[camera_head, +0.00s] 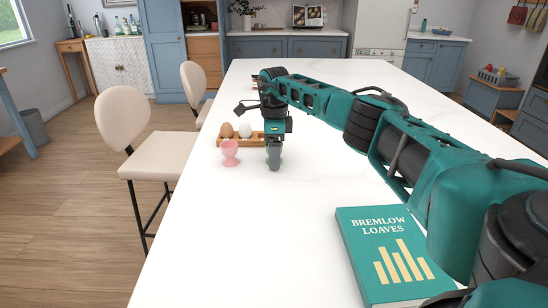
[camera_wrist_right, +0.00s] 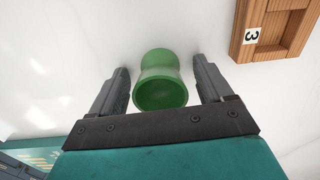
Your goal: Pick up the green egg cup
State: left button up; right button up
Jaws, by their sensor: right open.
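The green egg cup (camera_wrist_right: 160,82) shows in the right wrist view between the two fingers of my right gripper (camera_wrist_right: 160,70). The fingers are open, with a gap on each side of the cup. In the head view my right gripper (camera_head: 274,158) points down at the white counter and hides most of the cup; only a little green shows beside the fingers. My left gripper is not in view.
A pink egg cup (camera_head: 229,153) stands just left of my right gripper. Behind is a wooden egg rack (camera_head: 257,140) with a brown egg (camera_head: 227,130) and a white egg (camera_head: 245,130). A teal book (camera_head: 385,250) lies nearer. The counter's near left is clear.

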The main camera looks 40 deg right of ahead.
jog(key=c, duration=1.2)
jog(key=shift+o, duration=0.2)
jog(key=shift+r, duration=0.1)
